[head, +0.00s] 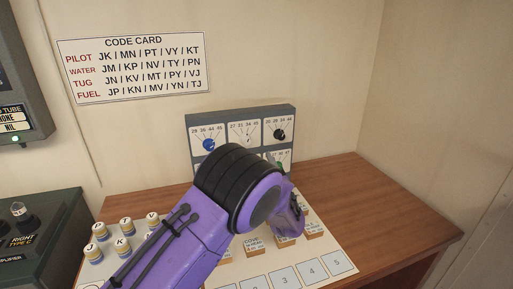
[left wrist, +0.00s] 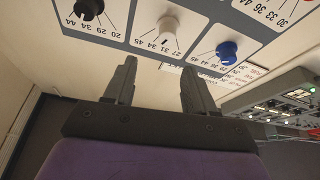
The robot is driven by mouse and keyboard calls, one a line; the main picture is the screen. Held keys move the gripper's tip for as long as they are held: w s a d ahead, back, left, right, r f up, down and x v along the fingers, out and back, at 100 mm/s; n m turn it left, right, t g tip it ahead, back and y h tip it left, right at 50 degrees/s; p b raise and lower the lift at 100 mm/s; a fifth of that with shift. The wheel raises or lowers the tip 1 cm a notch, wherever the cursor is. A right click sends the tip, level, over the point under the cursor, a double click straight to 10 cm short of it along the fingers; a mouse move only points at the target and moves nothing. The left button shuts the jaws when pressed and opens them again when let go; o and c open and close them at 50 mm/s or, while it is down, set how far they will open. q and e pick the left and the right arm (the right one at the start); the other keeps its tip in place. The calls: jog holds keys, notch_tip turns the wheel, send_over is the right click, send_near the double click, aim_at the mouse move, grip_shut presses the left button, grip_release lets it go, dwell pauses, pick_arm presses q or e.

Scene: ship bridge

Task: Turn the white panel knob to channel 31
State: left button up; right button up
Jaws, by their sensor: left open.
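The white panel knob (head: 247,139) sits in the top middle dial of the grey panel (head: 240,113), between a blue knob (head: 209,144) and a black knob (head: 280,134). Its dial numbers include 27, 31, 34 and 45; I cannot tell surely which one its pointer meets. In the left wrist view the panel appears upside down, with the white knob (left wrist: 168,26) just beyond the fingertips. My left gripper (left wrist: 157,80) is open, empty and apart from the knob. In the head view my purple left arm hides most of the fingers and part of the panel's lower row. My right gripper is not in view.
A code card (head: 135,68) hangs on the wall. A wooden desk (head: 385,205) carries a white sheet (head: 345,250) with numbered squares, small labelled blocks (head: 254,246) and several lettered pegs (head: 100,231). Dark equipment (head: 28,240) stands at left. The desk's right side is clear.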

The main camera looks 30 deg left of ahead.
aim_at(248, 143)
pick_arm(q)
jog(key=x, duration=0.2)
jog(key=f+p+x, duration=0.1)
jog(key=x, duration=0.2)
jog(key=a+x, duration=0.1)
jog(key=x, duration=0.2)
jog(key=shift+a+f, duration=0.15)
jog(key=shift+f, duration=0.05)
jog(key=shift+w+a+p, duration=0.25)
jog(key=shift+w+p, duration=0.05)
jog(key=shift+w, duration=0.05)
jog(key=shift+r, duration=0.15)
grip_shut()
